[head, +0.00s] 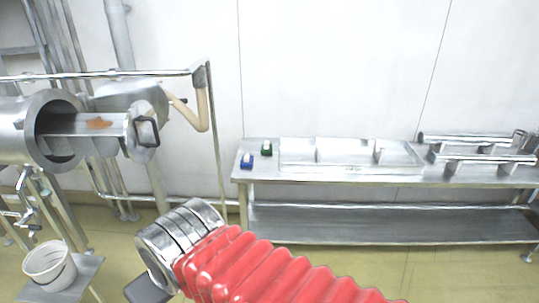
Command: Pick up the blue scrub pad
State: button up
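The blue scrub pad (247,161) is a small blue block with a whitish top. It lies near the left front corner of the steel table (262,178). A similar green pad (267,149) lies just behind it to the right, apart from it. My arm, with a red ribbed sleeve and a silver segmented cuff, reaches in from the bottom, well in front of the table. My gripper's fingers do not show, and nothing touches the blue pad.
A steel tray (350,168) stands right of the pads, with metal parts (480,150) farther right. At left is a steel cylinder machine (60,130) with a brown stain on its trough. A white bucket (50,265) stands below it. A pipe frame (213,110) rises left of the table.

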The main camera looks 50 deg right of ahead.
aim_at(247, 160)
jog(key=z, duration=1.55)
